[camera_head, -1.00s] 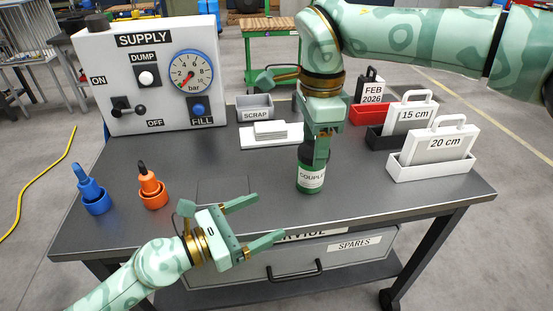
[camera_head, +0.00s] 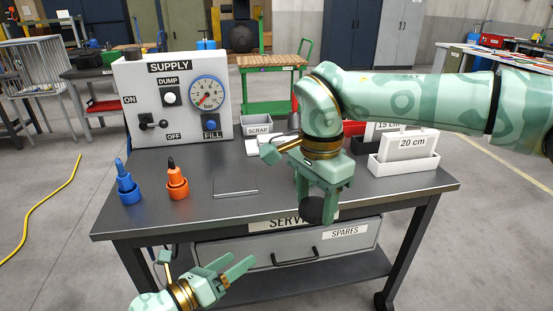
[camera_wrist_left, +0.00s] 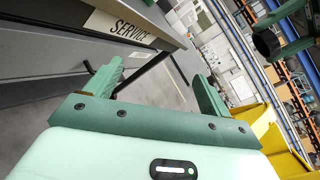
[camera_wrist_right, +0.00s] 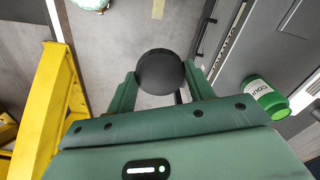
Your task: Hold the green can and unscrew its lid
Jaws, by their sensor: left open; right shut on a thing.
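My right gripper (camera_head: 318,206) is shut on a black round lid (camera_head: 313,211), in front of the table's front edge. In the right wrist view the lid (camera_wrist_right: 160,72) sits between both fingertips. The green can (camera_wrist_right: 268,98), with a white label, shows apart from the lid at the right of that view; in the head view my right arm hides it. My left gripper (camera_head: 236,266) is open and empty, low in front of the drawer. Its spread fingers show in the left wrist view (camera_wrist_left: 157,80), with the dark lid (camera_wrist_left: 266,43) at upper right.
The table (camera_head: 375,197) carries the supply box (camera_head: 180,100), a blue bottle (camera_head: 127,182) and an orange bottle (camera_head: 177,180) at left. The scrap tray (camera_head: 257,124) stands behind, the white 20 cm holder (camera_head: 404,166) at right. The front left tabletop is mostly clear.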

